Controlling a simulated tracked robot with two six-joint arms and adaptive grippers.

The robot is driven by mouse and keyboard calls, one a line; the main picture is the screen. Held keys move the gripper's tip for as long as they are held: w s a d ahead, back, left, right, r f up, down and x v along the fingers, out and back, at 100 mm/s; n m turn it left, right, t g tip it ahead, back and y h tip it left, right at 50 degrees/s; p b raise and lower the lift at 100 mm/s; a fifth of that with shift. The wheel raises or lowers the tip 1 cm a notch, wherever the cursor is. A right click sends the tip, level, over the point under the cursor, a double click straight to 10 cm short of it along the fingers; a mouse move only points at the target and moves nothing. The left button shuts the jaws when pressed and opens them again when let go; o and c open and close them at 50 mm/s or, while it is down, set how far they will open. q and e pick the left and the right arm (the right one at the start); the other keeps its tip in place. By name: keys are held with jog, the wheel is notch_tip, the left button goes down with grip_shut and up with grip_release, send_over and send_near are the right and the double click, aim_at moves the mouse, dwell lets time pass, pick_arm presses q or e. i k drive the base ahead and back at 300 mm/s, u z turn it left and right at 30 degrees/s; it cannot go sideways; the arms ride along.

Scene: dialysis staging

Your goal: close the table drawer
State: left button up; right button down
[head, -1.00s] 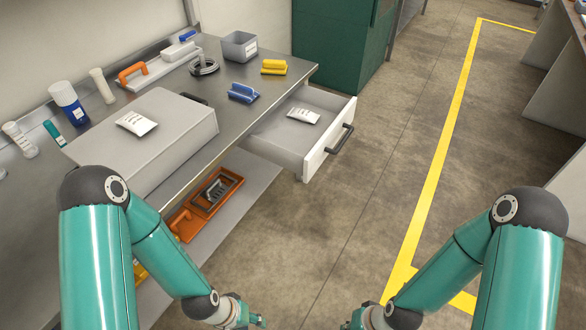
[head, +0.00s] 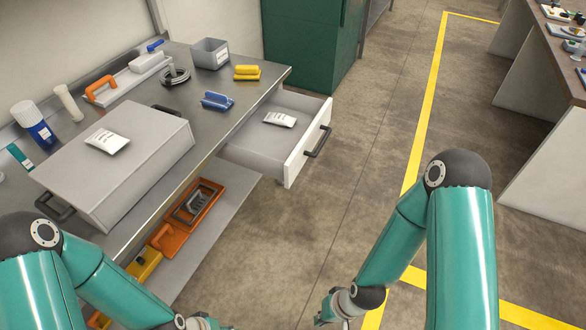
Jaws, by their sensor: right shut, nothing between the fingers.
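The table drawer (head: 293,162) is pulled out from the right end of the steel table (head: 236,110). A white packet with dark print (head: 280,119) lies inside it. A dark bar handle (head: 317,142) is on the drawer's white front. My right gripper (head: 323,314) is at the bottom edge, shut and empty, apart from the drawer and lower in the picture than its handle. My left gripper (head: 212,323) is at the bottom edge, mostly cut off, so its jaws cannot be read.
A grey case (head: 125,160), a blue tool (head: 216,100), a yellow tool (head: 247,73) and a grey bin (head: 210,53) are on the table. Orange trays (head: 194,212) sit on the lower shelf. Open floor (head: 370,140) lies right of the drawer. A green cabinet (head: 305,45) stands behind.

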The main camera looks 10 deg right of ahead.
aim_at(278, 152)
jog(key=i, duration=0.95)
jog(key=z, duration=0.05)
